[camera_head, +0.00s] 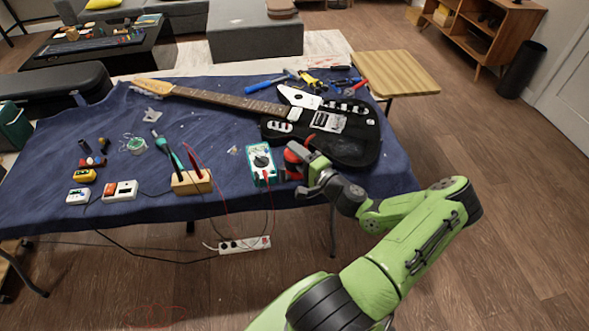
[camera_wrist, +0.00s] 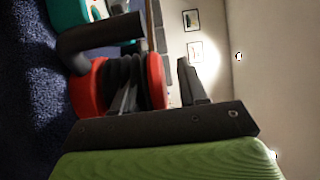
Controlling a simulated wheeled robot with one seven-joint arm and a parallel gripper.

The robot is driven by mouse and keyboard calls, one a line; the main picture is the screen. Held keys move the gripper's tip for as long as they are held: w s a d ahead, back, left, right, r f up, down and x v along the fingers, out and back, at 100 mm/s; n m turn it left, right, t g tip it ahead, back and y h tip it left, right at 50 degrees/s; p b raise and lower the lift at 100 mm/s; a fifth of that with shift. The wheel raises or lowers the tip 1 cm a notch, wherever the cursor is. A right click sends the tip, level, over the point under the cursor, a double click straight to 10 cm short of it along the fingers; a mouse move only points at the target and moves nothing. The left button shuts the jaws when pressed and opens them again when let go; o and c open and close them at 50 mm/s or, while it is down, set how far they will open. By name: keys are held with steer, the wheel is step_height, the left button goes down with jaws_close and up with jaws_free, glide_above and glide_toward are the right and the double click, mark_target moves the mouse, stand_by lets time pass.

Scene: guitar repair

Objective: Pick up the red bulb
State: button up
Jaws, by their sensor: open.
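The red bulb (camera_head: 292,159) is at the front edge of the blue-covered table, beside the teal multimeter, partly hidden by my gripper. In the wrist view it appears as a red body with a black ridged middle and a dark tube (camera_wrist: 88,88). My gripper (camera_head: 301,170) is at the bulb, coming from the right. In the wrist view its two dark fingers (camera_wrist: 158,72) are apart. The bulb's red end shows between them, and one finger overlaps the black ridged part. I cannot tell whether either finger touches it.
The teal multimeter (camera_head: 261,165) stands just left of the bulb, with red leads hanging over the edge. A black guitar (camera_head: 345,150) lies behind. A wooden block (camera_head: 191,182) with tools stands further left. A power strip (camera_head: 244,245) is below the table edge.

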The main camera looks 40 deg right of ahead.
steer(key=w, duration=0.2)
steer(key=shift+w+f, duration=0.1)
steer(key=shift+w, duration=0.25)
jaws_close()
